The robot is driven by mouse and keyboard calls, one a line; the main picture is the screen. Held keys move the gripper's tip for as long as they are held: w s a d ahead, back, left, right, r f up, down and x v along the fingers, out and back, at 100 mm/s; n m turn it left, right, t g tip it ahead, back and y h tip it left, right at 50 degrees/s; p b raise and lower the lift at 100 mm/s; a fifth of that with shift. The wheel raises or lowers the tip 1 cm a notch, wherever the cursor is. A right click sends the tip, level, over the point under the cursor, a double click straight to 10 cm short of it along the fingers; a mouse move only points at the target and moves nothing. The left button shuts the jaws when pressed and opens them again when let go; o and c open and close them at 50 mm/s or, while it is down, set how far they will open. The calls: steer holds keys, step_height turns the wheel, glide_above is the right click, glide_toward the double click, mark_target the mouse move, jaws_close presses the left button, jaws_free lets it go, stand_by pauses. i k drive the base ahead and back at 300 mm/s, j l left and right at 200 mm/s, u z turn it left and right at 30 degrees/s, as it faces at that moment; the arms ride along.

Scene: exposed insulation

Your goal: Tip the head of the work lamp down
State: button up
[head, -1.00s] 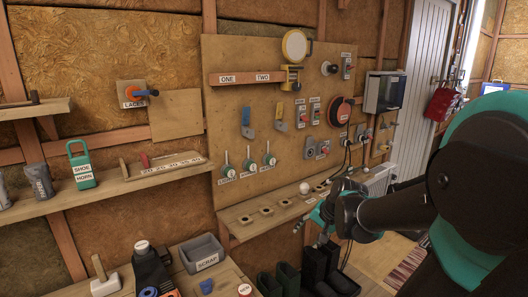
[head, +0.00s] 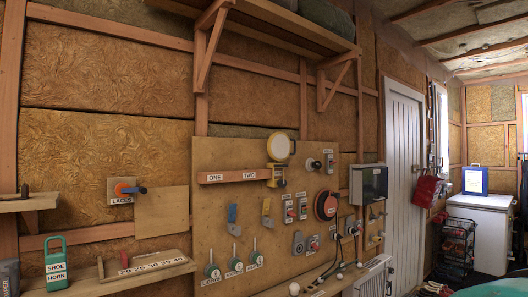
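The work lamp (head: 279,148) has a round yellow-rimmed head with a pale face, turned outward toward the room. It sits on a yellow clamp bracket (head: 277,174) at the right end of a wooden rail labelled ONE and TWO (head: 232,176), on the plywood panel. The lamp head stands upright above the bracket. My gripper is outside the head view; only a small teal and dark part of my body shows at the bottom right corner.
The panel (head: 215,220) carries levers, switches and a red round reel (head: 326,205). A grey box (head: 369,184) hangs to its right. A shelf on brackets (head: 270,20) is above.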

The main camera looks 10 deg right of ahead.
mark_target(279, 144)
steer(key=l+u, duration=0.35)
steer(key=i+l+u, duration=0.1)
steer(key=u, duration=0.3)
steer(key=l+u, duration=0.5)
steer(key=l, duration=0.25)
steer(key=k+l+u, duration=0.1)
steer(key=l, duration=0.3)
steer(key=l+u, duration=0.15)
steer(key=l, duration=0.25)
steer(key=k+l+u, duration=0.1)
steer(key=l, duration=0.3)
steer(key=k+l+u, duration=0.15)
steer(key=l, duration=0.2)
steer(key=k+l+u, duration=0.1)
steer(key=l, duration=0.3)
steer(key=k+l, duration=0.15)
steer(key=l, duration=0.25)
steer(key=k+l, duration=0.15)
steer(key=l, duration=0.25)
steer(key=k+l, duration=0.1)
steer(key=l, duration=0.25)
steer(key=k+l, duration=0.15)
steer(key=l, duration=0.25)
steer(key=k+l, duration=0.15)
steer(key=l, duration=0.25)
steer(key=k+l+u, duration=0.1)
steer(key=l, duration=0.3)
